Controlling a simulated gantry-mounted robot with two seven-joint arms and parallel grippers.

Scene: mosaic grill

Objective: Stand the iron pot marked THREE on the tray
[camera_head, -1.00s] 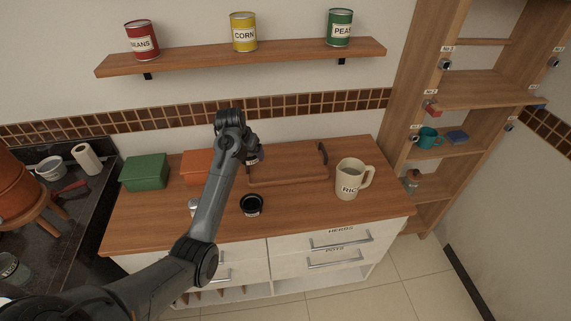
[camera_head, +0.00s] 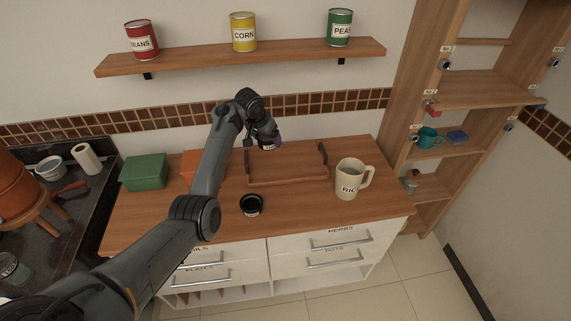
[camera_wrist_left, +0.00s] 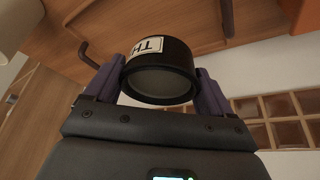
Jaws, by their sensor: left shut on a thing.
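My left gripper (camera_head: 270,146) is shut on a small black pot, held in the air above the back left part of the wooden tray (camera_head: 290,181). In the left wrist view the pot (camera_wrist_left: 160,72) sits between the purple fingers, its white label showing "TH"; the rest of the label is hidden. The tray has two dark upright handles, at its left and right ends, and its floor looks bare. In the wrist view the tray (camera_wrist_left: 165,42) lies beyond the pot. A second small black pot (camera_head: 251,205) stands on the counter in front of the tray. My right gripper is not in view.
A beige RICE jug (camera_head: 350,180) stands right of the tray. A green box (camera_head: 145,172) and an orange box (camera_head: 190,165) stand at the left. A wall shelf (camera_head: 240,57) with cans runs above the counter. Counter between jug and second pot is clear.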

